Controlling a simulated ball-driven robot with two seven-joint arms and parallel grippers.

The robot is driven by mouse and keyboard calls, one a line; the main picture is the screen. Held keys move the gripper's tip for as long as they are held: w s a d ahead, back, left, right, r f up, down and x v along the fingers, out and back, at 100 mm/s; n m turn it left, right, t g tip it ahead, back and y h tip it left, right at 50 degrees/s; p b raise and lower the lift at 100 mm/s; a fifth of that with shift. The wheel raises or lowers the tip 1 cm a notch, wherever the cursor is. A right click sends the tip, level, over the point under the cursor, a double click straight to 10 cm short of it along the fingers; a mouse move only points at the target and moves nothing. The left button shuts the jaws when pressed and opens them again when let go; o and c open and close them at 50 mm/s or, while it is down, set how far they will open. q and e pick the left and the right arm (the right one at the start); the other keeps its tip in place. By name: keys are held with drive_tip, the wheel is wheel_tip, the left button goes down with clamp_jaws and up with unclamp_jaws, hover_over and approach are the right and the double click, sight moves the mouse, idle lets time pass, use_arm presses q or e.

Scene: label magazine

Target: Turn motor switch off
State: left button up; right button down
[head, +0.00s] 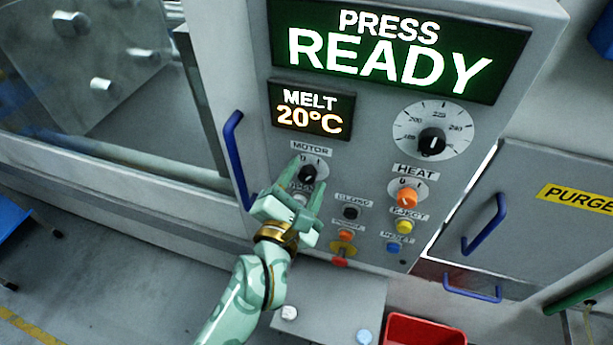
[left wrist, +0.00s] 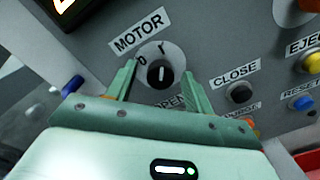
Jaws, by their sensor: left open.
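The motor switch (head: 308,173) is a black knob on a light round dial, under the MOTOR label on the grey control panel. In the left wrist view the knob (left wrist: 160,74) has its white line pointing up toward the I mark, with the 0 mark to its left. My left gripper (head: 307,176) is open in front of the switch. In the left wrist view its two fingers (left wrist: 160,70) stand on either side of the knob, with gaps showing; how near they are in depth is hard to tell. My right gripper is not in view.
The orange heat knob (head: 408,196) is to the right. The black close button (head: 351,213), yellow eject button (head: 405,226) and blue reset button (head: 393,247) lie below and right. A blue handle (head: 236,160) stands left of the panel. The green display (head: 400,45) reads PRESS READY.

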use_arm(q)
drive_tip(key=c, duration=0.7)
drive_tip(key=shift+c, duration=1.4)
drive_tip(key=shift+n+b, duration=0.3)
drive_tip(key=shift+n, duration=0.4)
drive_tip(key=n+b, duration=0.3)
drive_tip(key=n, duration=0.2)
drive_tip(key=shift+f, duration=0.1)
drive_tip(key=n+b, duration=0.3)
drive_tip(key=n, duration=0.1)
drive_tip(key=shift+n, duration=0.3)
drive_tip(key=shift+n+b, duration=1)
drive_tip(key=shift+n, duration=0.5)
